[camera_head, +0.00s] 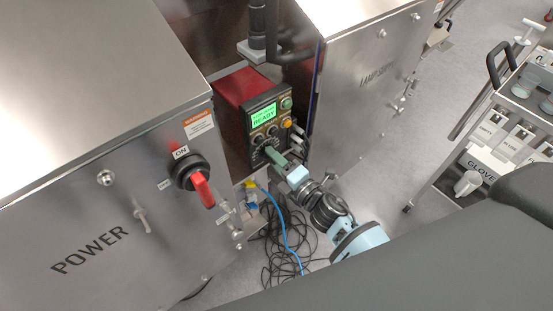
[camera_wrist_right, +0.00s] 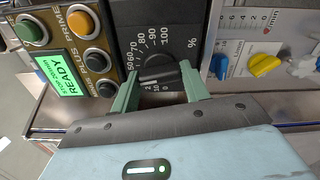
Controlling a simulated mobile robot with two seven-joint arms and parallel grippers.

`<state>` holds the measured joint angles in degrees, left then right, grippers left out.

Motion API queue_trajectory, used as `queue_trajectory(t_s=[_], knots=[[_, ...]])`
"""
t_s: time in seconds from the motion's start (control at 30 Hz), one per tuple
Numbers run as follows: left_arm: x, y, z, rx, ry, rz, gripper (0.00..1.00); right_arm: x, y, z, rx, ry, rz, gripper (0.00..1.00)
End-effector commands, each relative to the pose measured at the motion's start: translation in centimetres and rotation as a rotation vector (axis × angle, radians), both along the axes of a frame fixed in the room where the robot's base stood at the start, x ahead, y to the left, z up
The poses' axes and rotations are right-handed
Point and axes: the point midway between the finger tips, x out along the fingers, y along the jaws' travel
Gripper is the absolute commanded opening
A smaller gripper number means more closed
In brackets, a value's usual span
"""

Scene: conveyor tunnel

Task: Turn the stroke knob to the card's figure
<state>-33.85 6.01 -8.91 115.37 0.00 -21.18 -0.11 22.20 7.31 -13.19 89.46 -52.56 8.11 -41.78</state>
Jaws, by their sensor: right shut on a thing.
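The stroke knob is taken to be the black knob (camera_wrist_right: 158,75) on a black dial plate (camera_wrist_right: 185,20) with a white percent scale up to 100. Its lower part and the low end of the scale are partly hidden by my gripper. My right gripper (camera_wrist_right: 160,72) has one green finger on each side of the knob, shut on it. In the head view, my right gripper (camera_head: 274,157) reaches the lower front of the red control box (camera_head: 232,93). The knob's exact setting is hard to read. No card with a figure can be made out. My left gripper is not in view.
A green display (camera_wrist_right: 62,72) reads READY, beside green, orange and dark buttons. A red-handled power switch (camera_head: 203,190) is on the left steel cabinet. Yellow (camera_wrist_right: 264,65) and blue knobs lie right of the dial. Cables (camera_head: 285,235) lie on the floor below.

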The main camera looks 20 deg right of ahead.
Motion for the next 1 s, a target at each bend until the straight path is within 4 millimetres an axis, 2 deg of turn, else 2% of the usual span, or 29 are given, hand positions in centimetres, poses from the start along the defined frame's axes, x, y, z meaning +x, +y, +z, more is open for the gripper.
queue_trajectory(t_s=[0.6,1.0], knots=[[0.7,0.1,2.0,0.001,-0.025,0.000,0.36,0.1,-0.1,0.3,0.541,0.195,-0.003,0.23],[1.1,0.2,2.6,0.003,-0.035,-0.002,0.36,0.1,-0.1,0.2,0.770,0.278,-0.002,0.23]])
